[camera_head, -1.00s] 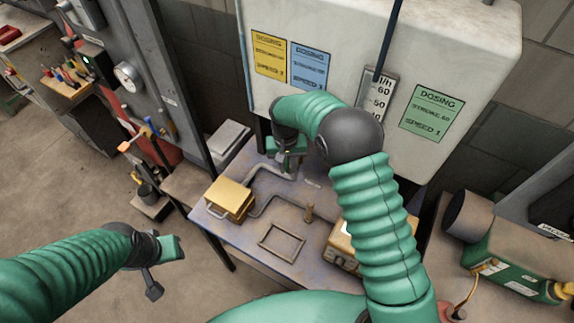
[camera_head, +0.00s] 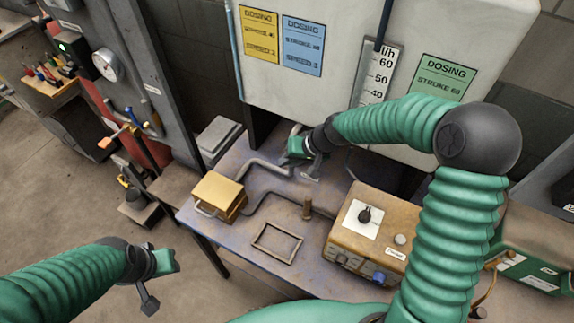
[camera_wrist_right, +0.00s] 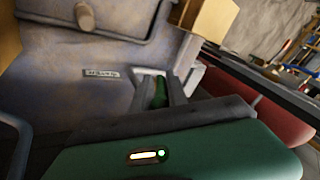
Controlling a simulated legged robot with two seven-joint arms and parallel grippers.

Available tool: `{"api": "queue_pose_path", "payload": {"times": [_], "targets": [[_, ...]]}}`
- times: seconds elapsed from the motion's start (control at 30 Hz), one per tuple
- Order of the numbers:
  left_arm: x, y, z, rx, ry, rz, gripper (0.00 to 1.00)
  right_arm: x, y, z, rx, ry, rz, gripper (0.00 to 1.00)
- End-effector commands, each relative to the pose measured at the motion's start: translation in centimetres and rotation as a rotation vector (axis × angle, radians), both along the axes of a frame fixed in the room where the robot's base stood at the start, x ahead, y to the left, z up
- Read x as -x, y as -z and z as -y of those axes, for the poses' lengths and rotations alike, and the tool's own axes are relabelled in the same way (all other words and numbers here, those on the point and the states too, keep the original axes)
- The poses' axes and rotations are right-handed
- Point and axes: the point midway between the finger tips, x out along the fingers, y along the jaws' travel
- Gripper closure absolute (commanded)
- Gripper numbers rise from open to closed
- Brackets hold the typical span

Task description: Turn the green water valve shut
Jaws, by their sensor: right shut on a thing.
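In the right wrist view a small green piece, which I take to be the valve handle (camera_wrist_right: 159,92), stands between the fingers of my right gripper (camera_wrist_right: 162,88). The gripper is shut on it. In the head view the right gripper (camera_head: 309,171) is at the grey pipe (camera_head: 266,165) at the back of the bench, and its hand hides the valve. A small label plate (camera_wrist_right: 101,73) is beside the fingers in the wrist view. My left gripper (camera_head: 160,283) is open and empty at lower left, away from the bench.
The bench (camera_head: 225,235) carries a yellow box (camera_head: 219,193), an empty frame (camera_head: 277,242), a short brown post (camera_head: 307,208) and a control box with a black knob (camera_head: 378,237). A large pale tank (camera_head: 330,75) with dosing cards hangs behind. The floor at left is open.

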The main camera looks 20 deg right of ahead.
Motion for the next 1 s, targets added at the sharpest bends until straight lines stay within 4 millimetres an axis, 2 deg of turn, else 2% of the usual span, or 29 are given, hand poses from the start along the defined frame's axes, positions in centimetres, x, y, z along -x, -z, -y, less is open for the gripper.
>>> {"api": "queue_pose_path", "payload": {"times": [0.1,0.5,0.53,0.6,0.9,1.0], "targets": [[-0.01,0.60,0.00,0.000,0.000,0.000,0.64,0.20,0.30,0.14,-0.014,0.000,0.008,1.00],[-0.01,0.60,0.00,0.000,0.000,0.000,0.64,0.27,0.24,0.05,-0.021,-0.002,0.010,1.00],[-0.01,0.60,0.00,0.000,0.000,0.000,0.64,0.28,0.25,0.06,-0.021,-0.002,0.010,0.78],[-0.01,0.60,0.00,0.000,0.000,0.000,0.64,0.26,0.24,0.05,-0.020,-0.001,0.011,0.69],[0.00,0.62,0.00,0.000,0.000,0.000,0.64,0.14,0.19,0.08,-0.020,-0.001,0.012,0.67],[-0.01,0.65,0.00,0.000,0.000,0.000,0.64,0.33,-0.39,0.40,-0.019,0.001,0.014,0.67]]}}
